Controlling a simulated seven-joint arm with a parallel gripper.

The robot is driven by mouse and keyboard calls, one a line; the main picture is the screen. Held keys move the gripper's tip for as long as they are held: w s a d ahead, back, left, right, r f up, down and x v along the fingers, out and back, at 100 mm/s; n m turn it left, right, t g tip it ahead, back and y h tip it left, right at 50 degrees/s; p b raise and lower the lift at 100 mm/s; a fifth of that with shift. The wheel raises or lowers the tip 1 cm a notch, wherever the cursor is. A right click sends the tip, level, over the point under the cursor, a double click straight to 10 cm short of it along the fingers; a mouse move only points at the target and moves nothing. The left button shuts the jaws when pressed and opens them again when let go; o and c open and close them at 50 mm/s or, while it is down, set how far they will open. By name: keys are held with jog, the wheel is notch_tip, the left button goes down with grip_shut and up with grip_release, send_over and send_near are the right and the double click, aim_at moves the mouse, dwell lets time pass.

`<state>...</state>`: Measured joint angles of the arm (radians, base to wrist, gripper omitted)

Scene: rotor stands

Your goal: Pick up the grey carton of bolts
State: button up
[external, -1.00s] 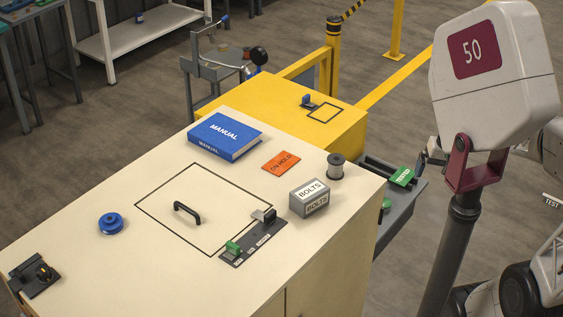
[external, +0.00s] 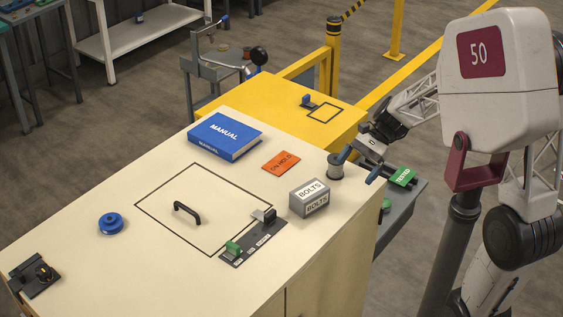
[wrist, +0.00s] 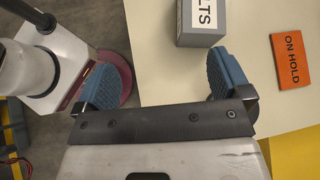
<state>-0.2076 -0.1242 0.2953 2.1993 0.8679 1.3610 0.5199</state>
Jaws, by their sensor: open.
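The grey carton of bolts (external: 310,198), with white BOLTS labels, stands upright near the right edge of the cream cabinet top (external: 105,262). It also shows, partly cut off, at the top of the wrist view (wrist: 202,25). My gripper (external: 359,165) is open and empty, with blue finger pads, above the cabinet's right edge and close to the grey spool (external: 335,168). In the wrist view my gripper (wrist: 160,85) has its fingers wide apart. The carton lies ahead of them, nearer the right finger, and is not touched.
An orange ON HOLD card (external: 281,163) and a blue manual (external: 224,136) lie behind the carton. A switch panel (external: 253,242) is in front-left. A green TESTED tag (external: 402,177) is on the grey side shelf.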

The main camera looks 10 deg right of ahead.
aim_at(314, 187)
jog(key=w+a+f, duration=0.1)
jog(key=a, duration=0.1)
jog(key=w+a+m+g+y, duration=0.1)
jog(key=a, duration=0.1)
jog(key=w+a+f+m+y, duration=0.1)
jog(key=a, duration=0.1)
jog(key=shift+w+f+g, duration=0.25)
jog(key=shift+f+g, duration=0.05)
jog(key=shift+f, duration=0.05)
jog(key=shift+d, duration=0.1)
jog(key=shift+x, duration=1.3)
jog(key=shift+x, duration=2.6)
jog(key=c, duration=1.1)
jog(key=shift+r, duration=0.2)
